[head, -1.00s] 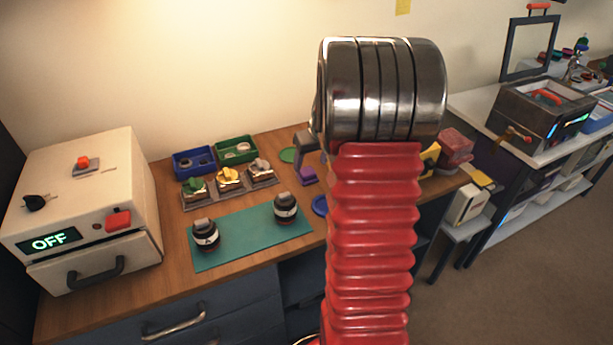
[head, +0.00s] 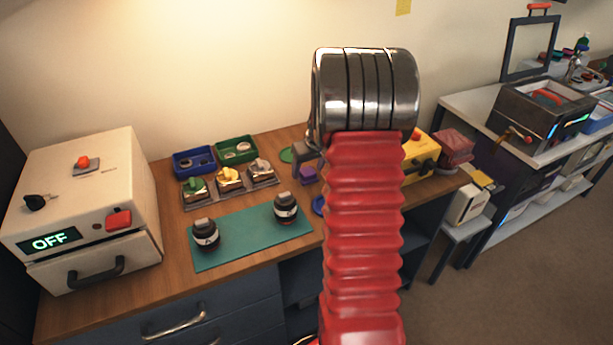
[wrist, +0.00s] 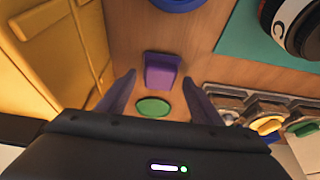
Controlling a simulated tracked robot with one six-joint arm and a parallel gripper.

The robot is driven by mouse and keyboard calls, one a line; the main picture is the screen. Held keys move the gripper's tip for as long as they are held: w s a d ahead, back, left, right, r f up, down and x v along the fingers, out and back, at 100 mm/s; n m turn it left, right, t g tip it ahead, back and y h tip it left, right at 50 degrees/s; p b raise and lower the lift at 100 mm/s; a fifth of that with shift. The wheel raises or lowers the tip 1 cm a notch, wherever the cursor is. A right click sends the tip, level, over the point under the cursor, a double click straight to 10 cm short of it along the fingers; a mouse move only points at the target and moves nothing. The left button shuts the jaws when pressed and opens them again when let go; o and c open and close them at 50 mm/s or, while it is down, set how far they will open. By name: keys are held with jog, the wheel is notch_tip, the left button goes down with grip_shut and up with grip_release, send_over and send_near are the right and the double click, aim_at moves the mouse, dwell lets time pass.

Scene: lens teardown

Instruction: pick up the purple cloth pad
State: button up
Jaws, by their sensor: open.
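The purple cloth pad (wrist: 162,71) lies on the wooden bench top in the wrist view, between the lines of my two fingers and beyond their tips. My gripper (wrist: 158,82) is open and empty, its dark purple fingers spread either side. In the head view the pad (head: 307,174) shows as a small purple patch just left of my red arm. My gripper (head: 308,160) is partly hidden there behind the arm, close to the pad. I cannot tell its exact height above the bench.
A green disc (wrist: 153,107) lies near the pad. A yellow case (head: 420,160) stands right of my arm. A blue ring (head: 318,206) and a teal mat (head: 246,236) with two lenses are nearby. Metal fixtures (head: 229,180) and blue and green bins stand left.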

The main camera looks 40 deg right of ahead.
aim_at(308, 172)
jog(key=shift+f, duration=0.15)
jog(key=shift+c, duration=0.7)
jog(key=c, duration=1)
jog(key=shift+w, duration=0.1)
notch_tip(308, 172, up, 10)
dwell(0.3)
